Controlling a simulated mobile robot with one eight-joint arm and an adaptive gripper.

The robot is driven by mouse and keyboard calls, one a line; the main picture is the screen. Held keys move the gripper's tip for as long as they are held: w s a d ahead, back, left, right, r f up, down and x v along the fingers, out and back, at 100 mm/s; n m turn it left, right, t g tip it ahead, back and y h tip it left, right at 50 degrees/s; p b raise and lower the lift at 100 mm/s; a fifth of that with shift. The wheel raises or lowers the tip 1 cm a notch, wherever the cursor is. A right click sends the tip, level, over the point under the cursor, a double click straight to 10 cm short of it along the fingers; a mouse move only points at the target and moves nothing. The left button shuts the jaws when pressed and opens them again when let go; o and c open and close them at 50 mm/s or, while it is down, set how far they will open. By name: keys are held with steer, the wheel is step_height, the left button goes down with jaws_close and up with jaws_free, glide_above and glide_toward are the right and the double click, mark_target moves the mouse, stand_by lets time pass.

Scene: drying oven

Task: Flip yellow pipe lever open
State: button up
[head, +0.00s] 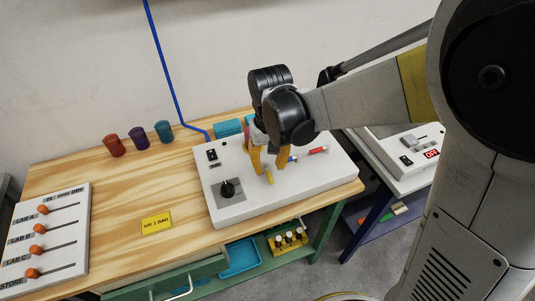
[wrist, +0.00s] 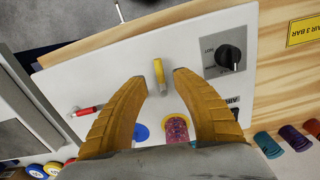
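The yellow lever (head: 269,178) stands on the top of the white panel box (head: 235,210), near its front edge in the head view. In the wrist view the yellow lever (wrist: 159,74) shows as a short yellow handle with a pale lower end. My gripper (head: 269,169) is over the panel with its orange fingers spread. In the wrist view my gripper (wrist: 161,78) has one fingertip on each side of the lever, with a visible gap on both sides. Whether the fingertips are level with the lever's height is unclear.
A red lever (head: 318,150) and a black dial (head: 228,188) sit on the same panel. A blue round part (wrist: 141,132) and a speckled purple part (wrist: 176,128) lie between the fingers' bases.

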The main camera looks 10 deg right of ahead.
mark_target(270, 176)
step_height(270, 176, down, 4)
steer(key=shift+f+b, duration=0.25)
steer(key=shift+b, duration=0.35)
jaws_close()
steer(key=shift+d, duration=0.1)
